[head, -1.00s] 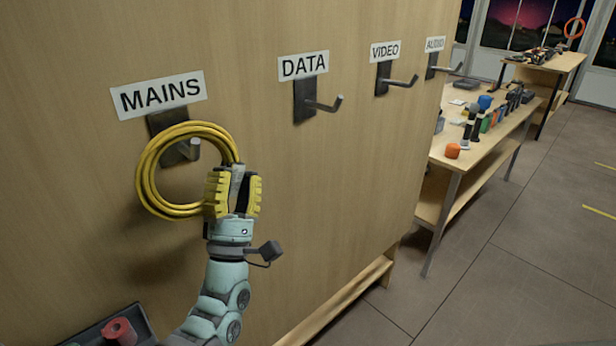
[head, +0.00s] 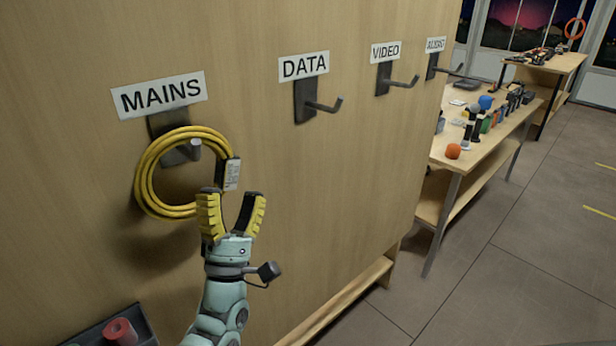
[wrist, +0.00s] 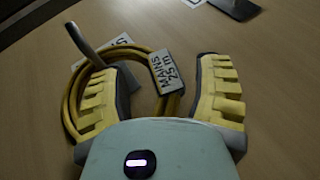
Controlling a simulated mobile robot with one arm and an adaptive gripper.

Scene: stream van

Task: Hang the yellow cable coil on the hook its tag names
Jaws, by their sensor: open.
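The yellow cable coil (head: 147,190) hangs around the hook (head: 194,150) under the MAINS sign (head: 158,95) on the wooden panel. Its tag (head: 231,174) is on the coil's right side. In the wrist view the tag (wrist: 167,73) reads "MAINS 25 m", and the coil (wrist: 72,105) passes around the hook (wrist: 86,45). My gripper (head: 231,194) is open just below and in front of the tag, with nothing between its fingers. In the wrist view its fingers (wrist: 160,78) stand wide apart, on either side of the tag.
Empty hooks stand to the right under DATA (head: 322,105), VIDEO (head: 400,82) and AUDIO (head: 450,71). A dark tray (head: 90,328) with a red roll (head: 120,331) is at lower left. A bench (head: 480,152) with several small items stands at the right.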

